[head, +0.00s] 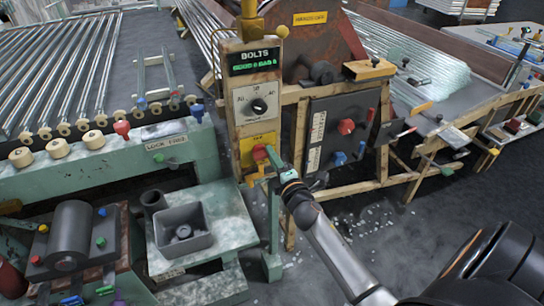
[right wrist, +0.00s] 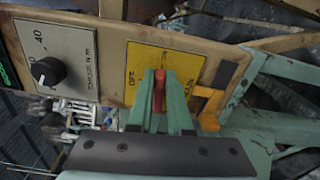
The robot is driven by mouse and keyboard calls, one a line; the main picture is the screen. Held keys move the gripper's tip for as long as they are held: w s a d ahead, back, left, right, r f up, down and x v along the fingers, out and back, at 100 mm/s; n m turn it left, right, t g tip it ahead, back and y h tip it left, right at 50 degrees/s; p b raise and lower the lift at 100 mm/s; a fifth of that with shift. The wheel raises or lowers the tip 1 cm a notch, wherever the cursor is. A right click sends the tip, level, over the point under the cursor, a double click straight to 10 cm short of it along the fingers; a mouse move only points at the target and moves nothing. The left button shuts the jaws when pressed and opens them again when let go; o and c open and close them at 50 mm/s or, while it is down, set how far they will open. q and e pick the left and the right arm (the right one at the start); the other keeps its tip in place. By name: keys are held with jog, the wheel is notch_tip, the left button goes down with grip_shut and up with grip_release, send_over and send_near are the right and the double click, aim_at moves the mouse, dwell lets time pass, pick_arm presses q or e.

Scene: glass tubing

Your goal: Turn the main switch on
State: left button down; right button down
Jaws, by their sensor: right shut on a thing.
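The main switch is a red lever (head: 260,152) on a yellow plate (head: 246,160) low on the wooden control panel. My right gripper (head: 270,160) is at the plate, its green fingers shut on the lever. In the right wrist view the red lever (right wrist: 158,90) shows between the two fingertips (right wrist: 160,98), in front of the yellow plate (right wrist: 172,62). Small lettering, apparently OFF, is on the plate's dial side; the opposite label is unclear. The fingers hide part of the lever. My left gripper is not in view.
Above the switch are a torque dial (head: 258,105) and a green-lit BOLTS display (head: 254,62). A black board with a red knob (head: 346,126) stands to the right. A pale green bench (head: 170,155) and a grey bin (head: 183,232) are to the left.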

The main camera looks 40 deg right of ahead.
jog(key=shift+f+m, duration=0.1)
jog(key=shift+m, duration=0.4)
jog(key=c, duration=0.8)
grip_release()
jog(key=shift+c, duration=0.2)
jog(key=v, duration=1.2)
jog(key=shift+s, duration=0.25)
